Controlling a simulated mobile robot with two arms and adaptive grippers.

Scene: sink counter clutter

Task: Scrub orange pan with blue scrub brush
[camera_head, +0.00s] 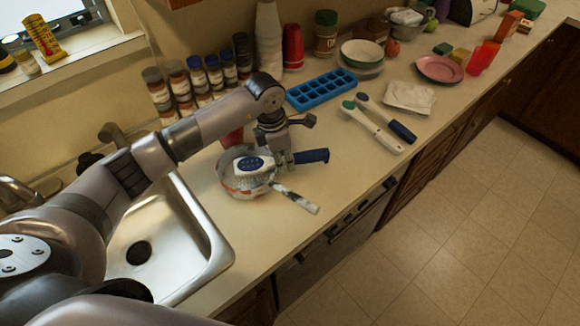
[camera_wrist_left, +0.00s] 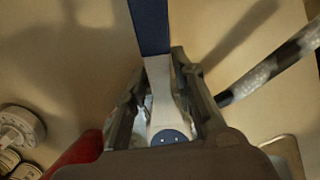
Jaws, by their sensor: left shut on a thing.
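My left gripper (camera_head: 284,160) is shut on the blue scrub brush, around its white neck. The brush's blue handle (camera_head: 313,156) points right; its white head with a blue oval (camera_head: 250,164) is over the orange pan (camera_head: 233,187), bristles down. Whether the bristles touch the pan is unclear. The pan has an orange-and-white side and sits on the counter right of the sink. Its black-and-white speckled handle (camera_head: 300,202) points toward the front edge. In the left wrist view, the brush handle (camera_wrist_left: 150,25) rises between the fingers, with the pan handle (camera_wrist_left: 275,66) to the right. My right gripper is not in view.
The steel sink (camera_head: 205,236) is left of the pan. A red cup (camera_head: 231,138) and several spice jars (camera_head: 181,82) stand behind it. A blue ice tray (camera_head: 321,91) and two white-handled utensils (camera_head: 378,132) lie to the right. The counter's front edge is close to the pan handle.

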